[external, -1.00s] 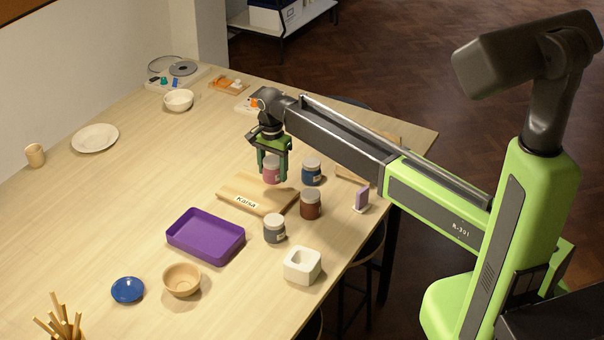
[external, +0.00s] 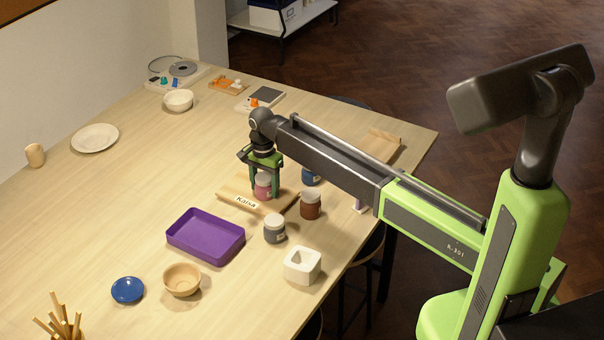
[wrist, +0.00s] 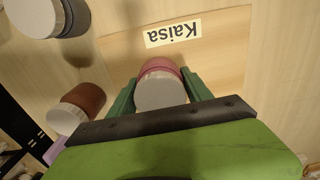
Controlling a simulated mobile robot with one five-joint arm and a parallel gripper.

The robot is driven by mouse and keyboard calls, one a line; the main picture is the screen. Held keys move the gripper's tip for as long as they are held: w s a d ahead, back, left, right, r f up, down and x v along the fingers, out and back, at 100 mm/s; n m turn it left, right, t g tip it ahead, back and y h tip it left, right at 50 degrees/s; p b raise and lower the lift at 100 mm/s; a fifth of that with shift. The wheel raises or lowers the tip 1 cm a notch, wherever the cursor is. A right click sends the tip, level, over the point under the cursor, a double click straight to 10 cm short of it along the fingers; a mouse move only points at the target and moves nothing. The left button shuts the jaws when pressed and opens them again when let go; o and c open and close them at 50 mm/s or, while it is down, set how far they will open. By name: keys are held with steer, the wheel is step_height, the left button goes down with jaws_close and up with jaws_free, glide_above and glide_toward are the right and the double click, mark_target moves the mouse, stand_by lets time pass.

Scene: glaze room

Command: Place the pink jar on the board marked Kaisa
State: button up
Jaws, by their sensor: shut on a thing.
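The pink jar (external: 263,187) with a pale lid is held between the green fingers of my gripper (external: 264,188). It is upright, over the wooden board marked Kaisa (external: 235,189). In the wrist view, the jar (wrist: 165,68) sits between both fingers of my gripper (wrist: 160,88), in front of the Kaisa label on the board (wrist: 118,50). I cannot tell whether the jar's base touches the board.
A purple tray (external: 206,237) and a white block-shaped pot (external: 302,265) are nearer the front.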

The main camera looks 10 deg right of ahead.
mark_target(264, 177)
steer(key=o, duration=1.6)
step_height(264, 177, up, 12)
steer(key=p, duration=1.2)
steer(key=shift+r+p, duration=0.25)
steer(key=shift+p, duration=0.15)
steer(key=shift+f, duration=0.15)
steer(key=s+d+n, duration=0.3)
steer(key=s+d, duration=0.3)
steer(key=d, duration=0.8)
steer(key=s+d+n, duration=0.3)
steer(key=s+d, duration=0.4)
steer(key=d, duration=0.7)
steer(key=s+d+n, duration=0.3)
steer(key=s+d, duration=0.4)
steer(key=d, duration=0.7)
steer(key=shift+d, duration=0.35)
